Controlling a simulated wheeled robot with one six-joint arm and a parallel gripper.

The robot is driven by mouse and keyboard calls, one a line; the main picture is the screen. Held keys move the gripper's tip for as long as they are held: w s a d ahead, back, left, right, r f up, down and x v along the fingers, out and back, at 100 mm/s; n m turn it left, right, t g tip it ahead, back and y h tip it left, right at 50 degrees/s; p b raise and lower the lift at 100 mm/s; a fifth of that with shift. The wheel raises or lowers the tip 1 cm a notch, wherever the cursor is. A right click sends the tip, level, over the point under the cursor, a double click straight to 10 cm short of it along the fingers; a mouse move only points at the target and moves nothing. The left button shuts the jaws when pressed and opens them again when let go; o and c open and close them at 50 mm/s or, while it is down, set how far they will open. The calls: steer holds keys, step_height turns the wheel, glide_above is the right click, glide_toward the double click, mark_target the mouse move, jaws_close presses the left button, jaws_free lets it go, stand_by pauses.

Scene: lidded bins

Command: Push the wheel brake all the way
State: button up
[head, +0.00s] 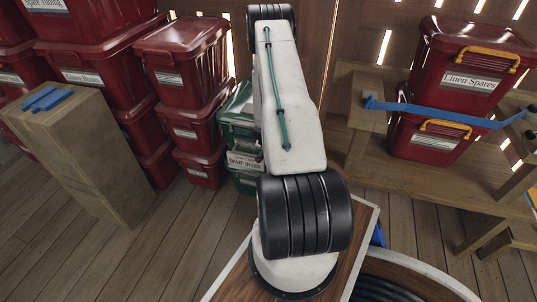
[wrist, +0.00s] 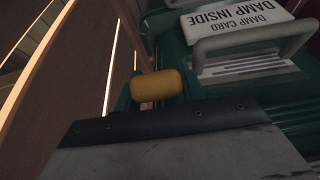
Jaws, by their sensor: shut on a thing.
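A small orange-yellow roller, which I take for the wheel brake (wrist: 157,88), shows in the wrist view on a dark green mount beside the green bin (wrist: 172,55). My gripper (wrist: 165,120) fills the bottom of the wrist view, its dark edge right against the near side of the roller. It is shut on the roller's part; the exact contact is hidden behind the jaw. How far the brake is pressed cannot be told. In the head view the green bin (head: 238,125) stands partly behind my arm, and my gripper and the brake are hidden.
A white card (wrist: 240,17) reading "DAMP INSIDE" and a grey handle (wrist: 256,45) are close on the right of the gripper. Red bins (head: 182,65) are stacked left of the green ones. A wooden block (head: 85,150) stands at left, a bench (head: 470,185) at right.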

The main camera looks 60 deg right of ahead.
steer(key=shift+w, duration=0.1)
stand_by(0.4)
steer(key=o, duration=0.7)
steer(key=shift+v, duration=3.95)
steer(key=shift+d, duration=0.1)
